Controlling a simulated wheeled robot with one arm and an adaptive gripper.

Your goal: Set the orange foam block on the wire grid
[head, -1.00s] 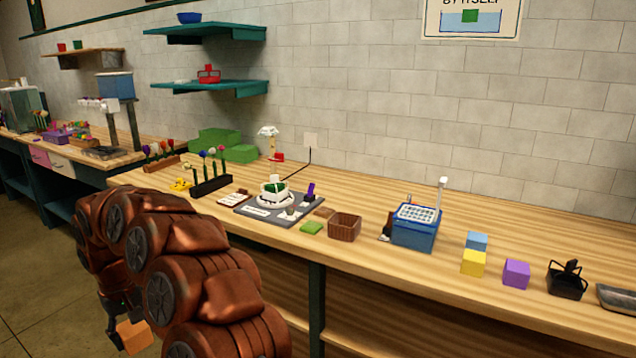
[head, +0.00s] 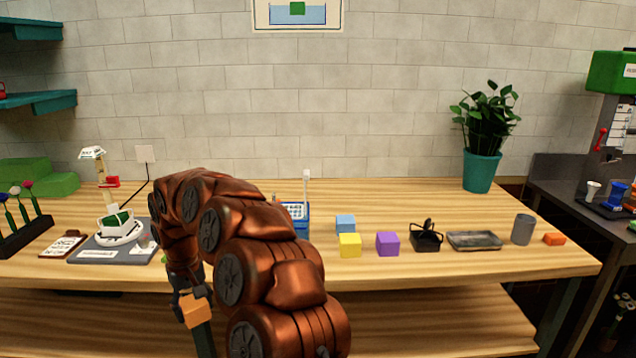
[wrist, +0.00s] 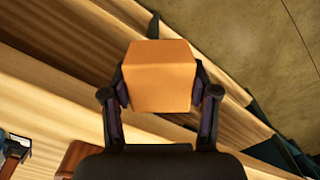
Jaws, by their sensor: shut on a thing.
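My gripper (wrist: 160,88) is shut on the orange foam block (wrist: 161,65), with one finger on each side of it. In the head view the block (head: 196,311) hangs below the gripper, in front of the bench's front edge and lower than the bench top. A blue tub (head: 303,229) on the bench carries a pale wire grid (head: 296,210) on top and a white upright post. My arm hides the left part of the tub and grid. I see nothing lying on the visible part of the grid.
A blue cube (head: 345,224), a yellow cube (head: 350,245) and a purple cube (head: 388,244) stand right of the tub. Farther right are a black basket (head: 426,238), a grey tray (head: 474,240), a grey cup (head: 523,229) and a small orange piece (head: 554,239). A potted plant (head: 482,160) stands behind.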

